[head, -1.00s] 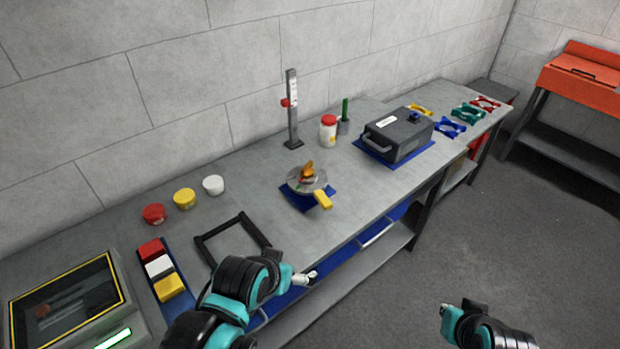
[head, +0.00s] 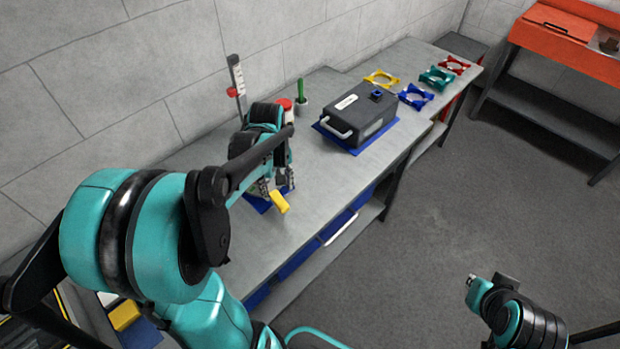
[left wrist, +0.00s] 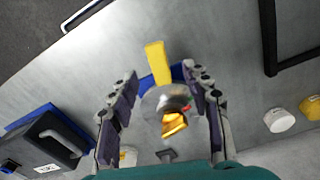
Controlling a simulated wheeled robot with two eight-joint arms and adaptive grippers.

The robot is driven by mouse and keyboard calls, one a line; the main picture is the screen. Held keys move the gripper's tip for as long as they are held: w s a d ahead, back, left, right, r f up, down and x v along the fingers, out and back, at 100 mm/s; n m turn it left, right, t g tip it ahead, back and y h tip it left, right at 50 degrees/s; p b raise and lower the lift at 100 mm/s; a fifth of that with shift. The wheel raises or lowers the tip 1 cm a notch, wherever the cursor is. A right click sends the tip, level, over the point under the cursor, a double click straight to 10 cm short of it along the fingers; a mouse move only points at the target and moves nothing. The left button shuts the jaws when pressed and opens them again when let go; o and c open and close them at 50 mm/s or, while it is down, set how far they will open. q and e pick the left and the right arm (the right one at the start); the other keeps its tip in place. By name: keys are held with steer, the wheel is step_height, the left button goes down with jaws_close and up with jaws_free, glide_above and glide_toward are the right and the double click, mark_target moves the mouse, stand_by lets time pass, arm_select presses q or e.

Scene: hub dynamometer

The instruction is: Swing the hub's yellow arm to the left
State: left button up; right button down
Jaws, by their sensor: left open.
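The hub is a round silver disc (left wrist: 152,104) with an orange-gold piece (left wrist: 174,124) on top, on a blue base (left wrist: 177,72). Its yellow arm (head: 279,202) points toward the bench's front edge; in the left wrist view the yellow arm (left wrist: 157,62) points up, away from the disc. My left gripper (head: 275,186) is over the hub and hides most of it in the head view. Its open fingers stand on either side of the disc in the left wrist view, and nothing is clamped between them. My right gripper (head: 473,284) is over the floor, away from the bench; its jaws are unclear.
A dark grey case (head: 358,118) on a blue mat stands right of the hub. A vertical gauge (head: 237,85), a red-lidded jar (head: 284,103) and a green rod (head: 301,91) stand behind. A black frame (left wrist: 270,45) and white and yellow pots (left wrist: 279,120) show in the left wrist view.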

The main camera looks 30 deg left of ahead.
mark_target(281, 203)
arm_select(q)
steer(key=shift+w+a+f, duration=0.2)
steer(key=shift+w, duration=0.35)
steer(key=shift+w+f, duration=0.15)
steer(key=shift+f, duration=0.1)
step_height(281, 203, down, 7)
steer(key=b, duration=0.3)
steer(key=shift+f, duration=0.1)
steer(key=shift+s, duration=0.2)
jaws_close()
